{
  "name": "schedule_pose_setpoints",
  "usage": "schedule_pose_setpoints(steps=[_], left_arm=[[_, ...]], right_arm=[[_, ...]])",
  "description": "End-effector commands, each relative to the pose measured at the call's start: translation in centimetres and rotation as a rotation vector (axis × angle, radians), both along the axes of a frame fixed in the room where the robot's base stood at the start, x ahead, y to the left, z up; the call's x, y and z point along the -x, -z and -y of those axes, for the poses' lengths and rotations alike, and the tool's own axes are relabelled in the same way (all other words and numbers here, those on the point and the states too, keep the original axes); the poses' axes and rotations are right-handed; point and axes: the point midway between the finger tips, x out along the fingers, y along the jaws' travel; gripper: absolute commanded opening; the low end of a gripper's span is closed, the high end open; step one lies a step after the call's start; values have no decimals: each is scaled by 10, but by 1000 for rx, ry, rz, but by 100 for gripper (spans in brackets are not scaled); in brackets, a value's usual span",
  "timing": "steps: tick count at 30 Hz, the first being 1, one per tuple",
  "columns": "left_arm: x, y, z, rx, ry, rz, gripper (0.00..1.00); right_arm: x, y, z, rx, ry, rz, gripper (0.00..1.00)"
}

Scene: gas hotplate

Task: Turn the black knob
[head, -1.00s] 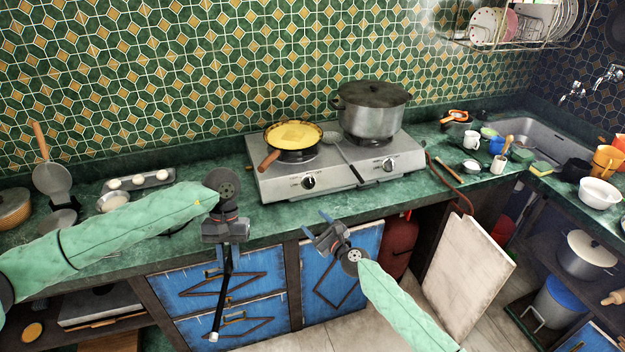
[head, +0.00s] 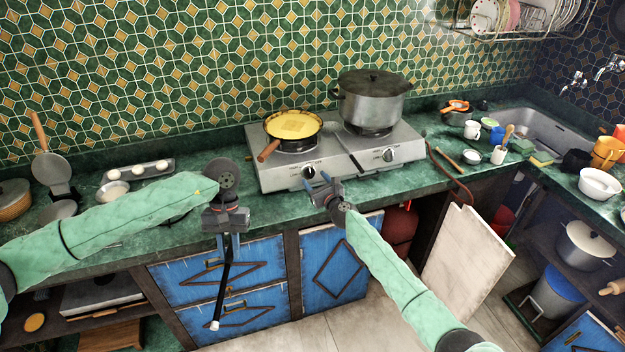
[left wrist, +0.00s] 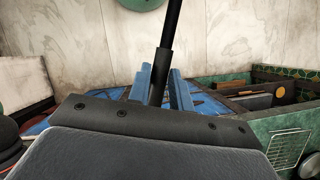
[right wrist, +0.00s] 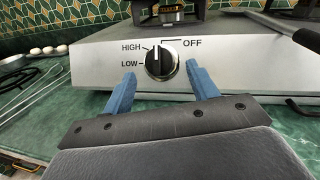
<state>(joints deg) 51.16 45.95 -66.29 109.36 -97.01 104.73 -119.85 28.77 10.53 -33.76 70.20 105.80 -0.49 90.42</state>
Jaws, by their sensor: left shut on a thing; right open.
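The gas hotplate (head: 335,170) stands on the green counter with a black knob (head: 309,171) at its left and a second black knob (head: 388,155) at its right. In the right wrist view the left black knob (right wrist: 161,62) has a white mark pointing roughly up, with HIGH and LOW labels left and OFF right. My right gripper (head: 318,186) is open just in front of that knob. Its blue fingers lie either side of it in the right wrist view, with no clear contact. My left gripper (head: 228,246) is shut on a black stick (head: 222,290) with a pale tip, hanging down before the cabinets.
A pan with yellow food (head: 293,125) sits on the left burner, its wooden handle (head: 268,151) reaching over the front edge. A lidded pot (head: 371,98) stands on the right burner. A spatula lies between the burners. Blue cabinet doors (head: 335,270) are below.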

Motion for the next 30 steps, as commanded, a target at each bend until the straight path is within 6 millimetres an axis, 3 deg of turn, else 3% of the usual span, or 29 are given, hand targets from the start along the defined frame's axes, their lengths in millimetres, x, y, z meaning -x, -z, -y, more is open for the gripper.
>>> schedule_pose_setpoints(steps=[7, 18, 25, 30], left_arm=[[0, 9, 0, 0, 0, 0, 0], [0, 9, 0, 0, 0, 0, 0], [0, 9, 0, 0, 0, 0, 0], [0, 9, 0, 0, 0, 0, 0]], right_arm=[[-21, 0, -11, -1, 1, 1, 59], [-25, -1, -13, 0, 0, 1, 59], [-25, -1, -13, 1, 0, 0, 15], [-25, 0, -13, 4, -2, 2, 14]])
